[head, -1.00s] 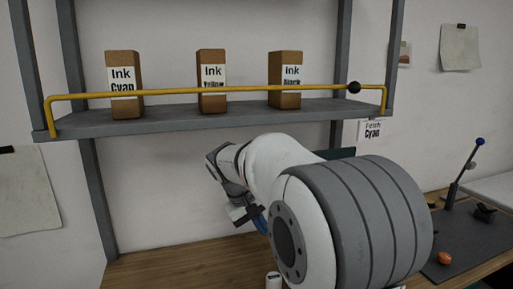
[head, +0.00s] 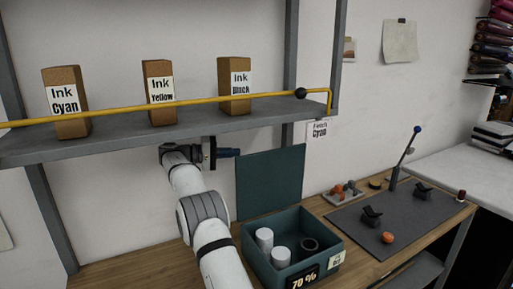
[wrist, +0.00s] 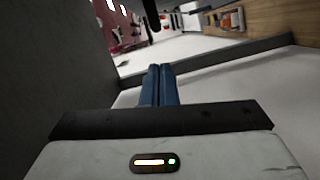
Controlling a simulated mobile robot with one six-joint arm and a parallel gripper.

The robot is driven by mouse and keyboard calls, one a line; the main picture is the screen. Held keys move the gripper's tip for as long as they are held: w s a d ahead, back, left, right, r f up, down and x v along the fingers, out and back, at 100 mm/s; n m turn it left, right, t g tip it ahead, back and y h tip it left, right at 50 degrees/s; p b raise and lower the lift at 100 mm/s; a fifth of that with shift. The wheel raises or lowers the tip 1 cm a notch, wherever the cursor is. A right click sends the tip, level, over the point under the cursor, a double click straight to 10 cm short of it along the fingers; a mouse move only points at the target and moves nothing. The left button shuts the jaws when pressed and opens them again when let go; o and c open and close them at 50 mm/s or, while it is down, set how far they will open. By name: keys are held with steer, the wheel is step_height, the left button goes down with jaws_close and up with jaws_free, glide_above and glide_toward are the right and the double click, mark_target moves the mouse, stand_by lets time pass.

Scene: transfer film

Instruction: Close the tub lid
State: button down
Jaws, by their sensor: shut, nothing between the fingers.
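The dark teal tub (head: 262,262) stands on the wooden bench. Its flat lid (head: 270,182) stands upright at the tub's back edge, so the tub is open. Two white cylinders (head: 265,240) and a dark ring (head: 309,246) are inside the tub. My gripper (head: 238,153) is under the shelf, its blue fingers pointing right at the lid's upper left corner. I cannot tell whether they touch the lid or are slightly behind it. In the wrist view the blue fingers (wrist: 160,84) lie together with nothing between them.
A grey shelf (head: 130,140) with a yellow rail (head: 200,101) and several ink boxes (head: 160,92) hangs just above my gripper. Right of the tub are a small parts tray (head: 343,193), and a dark mat (head: 400,220) with a lever (head: 404,158) and an orange ball (head: 388,238).

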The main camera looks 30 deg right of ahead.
steer(key=p+x, duration=0.2)
steer(key=x, duration=0.8)
steer(key=shift+r, duration=0.2)
steer(key=shift+d, duration=0.1)
